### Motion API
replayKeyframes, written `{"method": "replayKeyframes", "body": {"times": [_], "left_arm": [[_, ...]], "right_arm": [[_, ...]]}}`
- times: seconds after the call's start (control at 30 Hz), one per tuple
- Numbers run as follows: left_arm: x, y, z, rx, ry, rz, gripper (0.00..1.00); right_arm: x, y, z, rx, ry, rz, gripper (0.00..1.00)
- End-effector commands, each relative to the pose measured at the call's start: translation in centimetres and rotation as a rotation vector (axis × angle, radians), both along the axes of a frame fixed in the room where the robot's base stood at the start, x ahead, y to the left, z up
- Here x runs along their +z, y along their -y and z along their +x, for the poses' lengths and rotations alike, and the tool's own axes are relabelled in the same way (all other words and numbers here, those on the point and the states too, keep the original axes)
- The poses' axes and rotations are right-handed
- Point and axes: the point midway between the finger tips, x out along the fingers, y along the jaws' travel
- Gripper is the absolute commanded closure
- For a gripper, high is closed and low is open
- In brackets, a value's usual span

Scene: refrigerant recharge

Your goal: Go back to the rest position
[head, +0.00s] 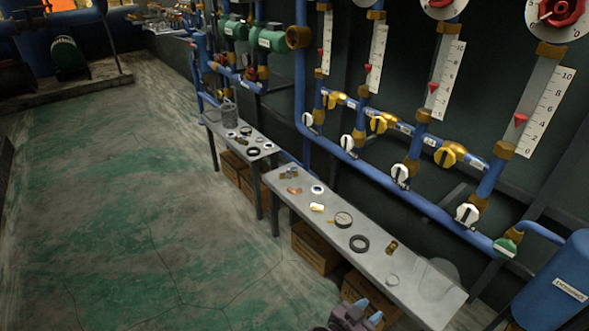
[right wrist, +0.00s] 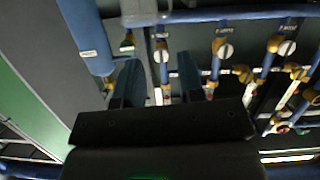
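My right gripper (head: 369,311) shows at the bottom edge of the head view, in front of the grey bench (head: 425,296). In the right wrist view its two dark fingers (right wrist: 157,75) stand apart with nothing between them, so it is open and empty. Past the fingers that view shows blue pipes and white-handled valves (right wrist: 225,51). My left gripper is in neither view.
The bench carries small fittings and rings (head: 359,243), with cardboard boxes (head: 313,247) beneath. Blue pipes with white valves (head: 400,172) and scaled gauges (head: 445,80) line the wall. A blue tank (head: 555,285) stands right. The green-grey floor (head: 120,200) at left is clear.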

Motion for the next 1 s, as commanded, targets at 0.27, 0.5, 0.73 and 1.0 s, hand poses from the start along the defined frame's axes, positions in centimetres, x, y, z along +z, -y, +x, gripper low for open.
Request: {"method": "replayKeyframes", "body": {"times": [0.27,0.5,0.73,1.0], "left_arm": [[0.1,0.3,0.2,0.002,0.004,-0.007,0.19],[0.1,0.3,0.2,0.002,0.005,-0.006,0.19],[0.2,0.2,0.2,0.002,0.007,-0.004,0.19],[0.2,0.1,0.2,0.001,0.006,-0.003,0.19]], "right_arm": [[1.2,10.2,1.8,-0.02,0.033,-0.173,0.65],[4.5,20.5,3.4,-0.041,0.068,-0.353,0.65],[7.8,27.1,4.3,-0.057,0.092,-0.476,0.65],[8.6,27.6,3.2,0.121,0.178,-0.5,0.65]]}}
